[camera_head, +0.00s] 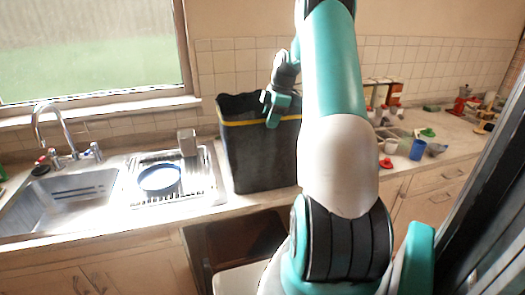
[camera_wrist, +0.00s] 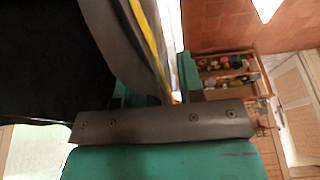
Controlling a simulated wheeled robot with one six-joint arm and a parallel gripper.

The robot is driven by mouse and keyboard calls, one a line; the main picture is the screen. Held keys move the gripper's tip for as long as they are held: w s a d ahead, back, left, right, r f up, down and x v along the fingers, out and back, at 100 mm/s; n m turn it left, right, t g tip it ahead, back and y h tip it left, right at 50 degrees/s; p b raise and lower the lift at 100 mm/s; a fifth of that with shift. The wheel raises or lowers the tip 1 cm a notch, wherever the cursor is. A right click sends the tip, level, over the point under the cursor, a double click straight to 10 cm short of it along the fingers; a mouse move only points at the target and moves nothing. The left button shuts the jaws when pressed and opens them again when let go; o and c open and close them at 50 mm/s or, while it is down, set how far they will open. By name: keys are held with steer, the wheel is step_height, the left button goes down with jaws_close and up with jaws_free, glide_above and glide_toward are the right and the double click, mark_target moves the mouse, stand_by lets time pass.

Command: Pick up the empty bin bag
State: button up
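The bin bag (camera_head: 262,155) is black with a yellow band near its top. It stands upright and open on the counter, right of the drying rack. My gripper (camera_head: 275,108) is at its top rim, pointing down. In the wrist view the bag (camera_wrist: 50,65) fills the left side, and its wall with the yellow band runs between my fingers (camera_wrist: 155,85). The right finger is outside the wall; the left one is dark and partly hidden by the bag. The fingers stand apart, and I cannot tell whether they touch the bag.
A sink (camera_head: 65,195) and a drying rack (camera_head: 215,180) with a blue-rimmed plate (camera_head: 160,177) are to the left. A blue cup (camera_head: 418,149) and several small items stand on the right counter. An open dark space (camera_head: 230,245) lies below the bag.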

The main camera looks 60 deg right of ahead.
jaws_close()
stand_by(0.3)
